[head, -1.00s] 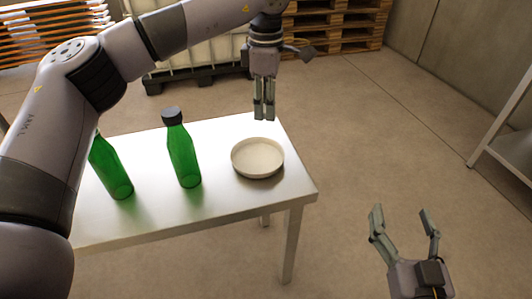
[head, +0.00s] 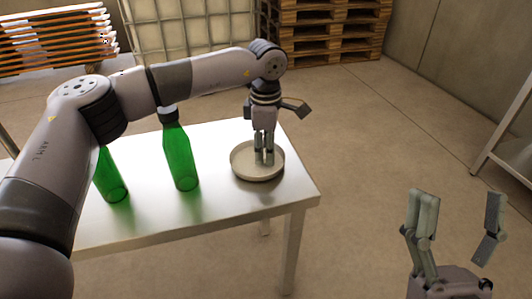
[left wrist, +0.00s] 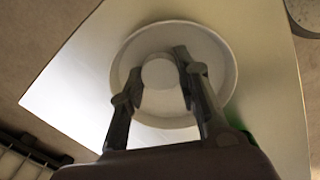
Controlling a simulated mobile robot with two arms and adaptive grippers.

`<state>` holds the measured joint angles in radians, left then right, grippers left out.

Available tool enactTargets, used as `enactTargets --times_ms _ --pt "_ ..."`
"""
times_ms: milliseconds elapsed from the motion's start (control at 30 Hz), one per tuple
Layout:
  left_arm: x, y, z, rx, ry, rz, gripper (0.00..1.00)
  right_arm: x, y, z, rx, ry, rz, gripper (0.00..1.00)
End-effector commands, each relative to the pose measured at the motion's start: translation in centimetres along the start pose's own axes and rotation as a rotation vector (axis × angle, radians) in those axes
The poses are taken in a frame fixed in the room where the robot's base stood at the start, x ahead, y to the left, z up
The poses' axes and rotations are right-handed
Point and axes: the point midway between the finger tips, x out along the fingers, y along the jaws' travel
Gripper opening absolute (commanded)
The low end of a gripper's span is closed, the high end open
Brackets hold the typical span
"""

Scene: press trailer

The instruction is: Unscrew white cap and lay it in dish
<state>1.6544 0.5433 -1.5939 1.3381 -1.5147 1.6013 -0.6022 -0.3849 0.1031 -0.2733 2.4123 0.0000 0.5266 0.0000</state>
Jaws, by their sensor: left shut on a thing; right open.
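My left gripper (head: 264,160) points down into the shallow round dish (head: 246,176) on the table. In the left wrist view, its fingers (left wrist: 160,80) are shut on the round white cap (left wrist: 159,73), held over or in the dish (left wrist: 225,67). I cannot tell whether the cap touches the dish floor. The cap is hidden in the head view. A green bottle with a dark top (head: 180,160) stands upright left of the dish. Another green bottle (head: 110,180) stands further left, its top hidden behind my left arm. My right gripper (head: 455,225) is open and empty, right of the table.
The metal table (head: 225,220) has bare room in front of the dish and bottles. Wooden pallets (head: 330,30) and a white caged tank (head: 185,30) stand behind on the floor. A metal frame (head: 505,140) stands at the far right.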

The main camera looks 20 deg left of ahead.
Motion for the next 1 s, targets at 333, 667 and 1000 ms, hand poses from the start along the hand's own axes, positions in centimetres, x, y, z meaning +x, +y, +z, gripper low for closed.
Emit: enactTargets --times_ms 333,667,1000 --pt "0.63 0.01 -0.01 0.0 0.0 0.001 0.0 -0.09 -0.09 -0.99 0.003 0.053 -0.001 0.69" --pt "0.91 0.01 -0.01 0.0 0.0 0.001 0.41 -0.13 -0.11 -1.2 0.003 0.065 -0.002 0.69" --pt "0.9 0.01 -0.01 0.0 0.0 0.001 0.5 -0.12 -0.12 -1.2 0.004 0.064 -0.002 0.69"
